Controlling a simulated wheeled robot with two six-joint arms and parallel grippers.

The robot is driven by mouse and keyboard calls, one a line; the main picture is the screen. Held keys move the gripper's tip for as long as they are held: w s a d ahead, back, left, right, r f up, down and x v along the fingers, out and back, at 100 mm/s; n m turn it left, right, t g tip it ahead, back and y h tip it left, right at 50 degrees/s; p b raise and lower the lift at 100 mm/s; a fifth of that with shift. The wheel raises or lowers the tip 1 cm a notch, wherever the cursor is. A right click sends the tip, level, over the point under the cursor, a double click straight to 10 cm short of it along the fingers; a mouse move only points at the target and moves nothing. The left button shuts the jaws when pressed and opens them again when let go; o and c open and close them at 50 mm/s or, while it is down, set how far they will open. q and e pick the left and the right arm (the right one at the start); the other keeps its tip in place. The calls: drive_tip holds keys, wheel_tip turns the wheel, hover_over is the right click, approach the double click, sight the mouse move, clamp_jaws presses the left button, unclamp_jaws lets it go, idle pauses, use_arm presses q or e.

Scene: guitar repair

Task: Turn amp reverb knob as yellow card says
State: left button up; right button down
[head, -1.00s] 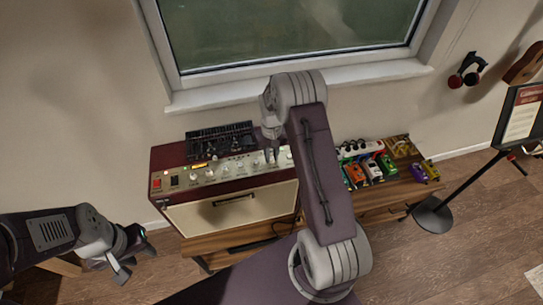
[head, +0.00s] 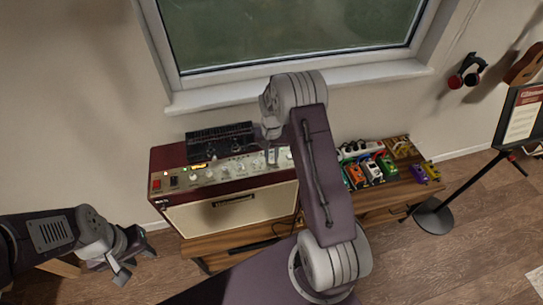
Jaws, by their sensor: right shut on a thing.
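The dark red amp (head: 234,220) stands on a low wooden bench, with a row of small pale knobs along its top panel. My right gripper (head: 272,157) reaches down to the right part of this knob row and is shut on a knob there. The fingers hide most of that knob, so its pointer and label cannot be read. A small yellow patch (head: 198,164) shows at the left of the panel; I cannot tell if it is the card, and no writing is legible. My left gripper (head: 134,262) is open and empty, low at the left, apart from the amp.
A black box (head: 221,142) sits on the amp's top at the back. Several colourful pedals (head: 372,171) and a white power strip (head: 360,149) lie on the bench (head: 395,190) to the right. A black music stand (head: 434,217) stands farther right. The window sill is behind.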

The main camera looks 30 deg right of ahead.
sight(272, 159)
drive_tip(key=c, duration=1.3)
unclamp_jaws()
drive_tip(key=shift+r, duration=0.2)
wheel_tip(272, 159, up, 9)
drive_tip(key=shift+f+b, duration=0.15)
drive_tip(key=shift+b, duration=0.95)
